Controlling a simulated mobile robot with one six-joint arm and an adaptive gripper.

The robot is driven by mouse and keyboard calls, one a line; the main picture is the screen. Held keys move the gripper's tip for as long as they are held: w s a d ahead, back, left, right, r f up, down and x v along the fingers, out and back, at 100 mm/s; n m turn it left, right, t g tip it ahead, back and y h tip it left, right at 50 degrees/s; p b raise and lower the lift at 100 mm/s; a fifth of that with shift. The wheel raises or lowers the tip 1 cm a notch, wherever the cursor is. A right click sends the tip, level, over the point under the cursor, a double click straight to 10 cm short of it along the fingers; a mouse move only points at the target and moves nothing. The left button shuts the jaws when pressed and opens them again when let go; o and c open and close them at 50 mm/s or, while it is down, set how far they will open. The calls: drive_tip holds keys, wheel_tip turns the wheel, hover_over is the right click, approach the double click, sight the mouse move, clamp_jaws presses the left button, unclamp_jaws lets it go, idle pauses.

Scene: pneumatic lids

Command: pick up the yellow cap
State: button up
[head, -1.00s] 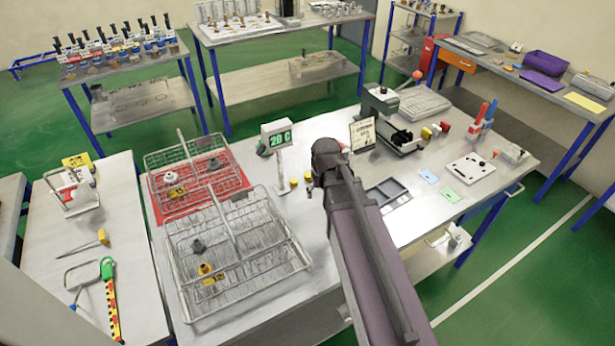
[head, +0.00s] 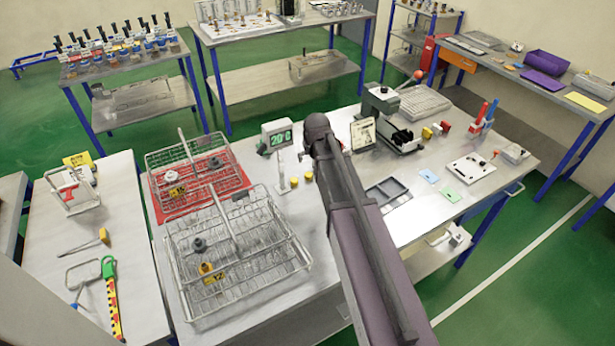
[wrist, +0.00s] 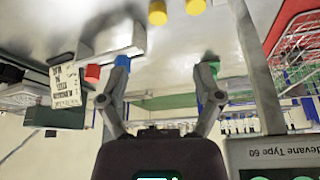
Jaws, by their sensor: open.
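Two small yellow caps stand side by side on the steel table, left of my arm in the head view: the left cap (head: 294,182) and the right cap (head: 308,176). In the wrist view, a yellow cap (wrist: 157,12) and another yellow cap (wrist: 195,6) show at the top edge, beyond my fingertips. My gripper (wrist: 167,64) is open, its fingers spread wide with nothing between them. A red cap-like piece (wrist: 92,72) is left of the left finger. In the head view my arm hides the fingers.
A temperature display (head: 277,136) stands just behind the caps. Wire baskets (head: 237,262) fill the table's left side. A small sign (head: 363,133) and a machine (head: 385,110) stand right of my arm. A grey tray (head: 388,194) lies in front of them.

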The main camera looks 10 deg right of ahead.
drive_tip(key=b, duration=0.7)
hover_over(309, 174)
drive_tip(key=s, duration=0.3)
drive_tip(key=shift+w+a+f, duration=0.1)
drive_tip(key=shift+f, duration=1.65)
drive_tip(key=shift+a+f, duration=0.1)
drive_tip(key=shift+f, duration=1.6)
drive_tip(key=shift+w+f+b, duration=0.25)
drive_tip(key=shift+f+b, duration=0.05)
drive_tip(key=shift+f, duration=0.15)
drive_tip(key=shift+f, duration=0.1)
drive_tip(key=shift+b+x, duration=2.35)
drive_tip(key=shift+x, duration=0.15)
drive_tip(key=shift+d, duration=0.15)
drive_tip(key=c, duration=0.8)
